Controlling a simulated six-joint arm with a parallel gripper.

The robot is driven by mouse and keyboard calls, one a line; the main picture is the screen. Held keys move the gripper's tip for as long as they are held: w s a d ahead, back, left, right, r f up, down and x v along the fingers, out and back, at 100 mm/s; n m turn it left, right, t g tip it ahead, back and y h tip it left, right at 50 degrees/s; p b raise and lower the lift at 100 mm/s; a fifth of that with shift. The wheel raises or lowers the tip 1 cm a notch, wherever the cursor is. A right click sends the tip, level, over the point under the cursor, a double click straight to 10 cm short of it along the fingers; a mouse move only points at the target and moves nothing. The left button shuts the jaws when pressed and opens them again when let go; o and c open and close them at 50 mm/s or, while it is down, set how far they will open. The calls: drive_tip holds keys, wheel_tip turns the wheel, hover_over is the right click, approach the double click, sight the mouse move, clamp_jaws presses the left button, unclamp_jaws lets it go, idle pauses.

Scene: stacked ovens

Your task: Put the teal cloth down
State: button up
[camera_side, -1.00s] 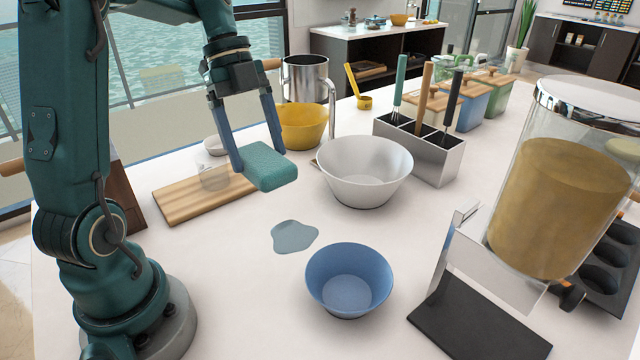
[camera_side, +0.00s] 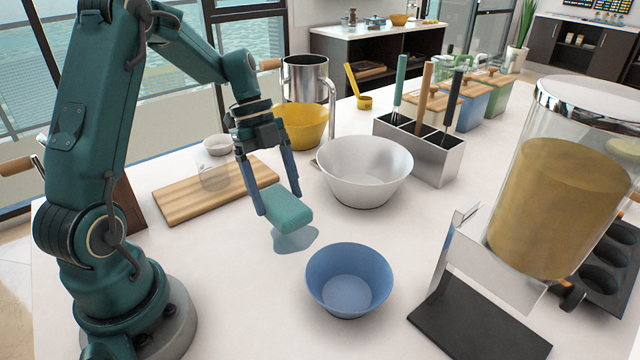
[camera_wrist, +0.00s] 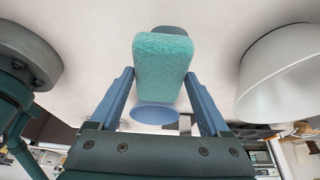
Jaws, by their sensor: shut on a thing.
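The teal cloth (camera_side: 291,211), a thick block-like pad, is held between the two fingertips of my gripper (camera_side: 280,203), which is shut on it. In the side view the cloth hangs over a flat grey-blue puddle (camera_side: 298,242) on the white counter and hides part of it. A small gap seems to remain beneath the cloth, but its exact height is unclear. In the wrist view the cloth (camera_wrist: 163,60) sits between the fingers of my gripper (camera_wrist: 158,75) and sticks out beyond the tips.
A blue bowl (camera_side: 349,282) stands in front of the puddle, to its right. A silver bowl (camera_side: 363,172) stands right of my gripper, and a wooden board (camera_side: 205,199) lies to its left. A yellow bowl (camera_side: 305,124) is behind. Bare counter lies left of the blue bowl.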

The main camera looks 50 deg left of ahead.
sight(287, 214)
drive_tip(key=shift+w+d+f, duration=0.45)
drive_tip(key=shift+w+d, duration=0.05)
drive_tip(key=shift+d, duration=0.1)
drive_tip(key=shift+f, duration=2)
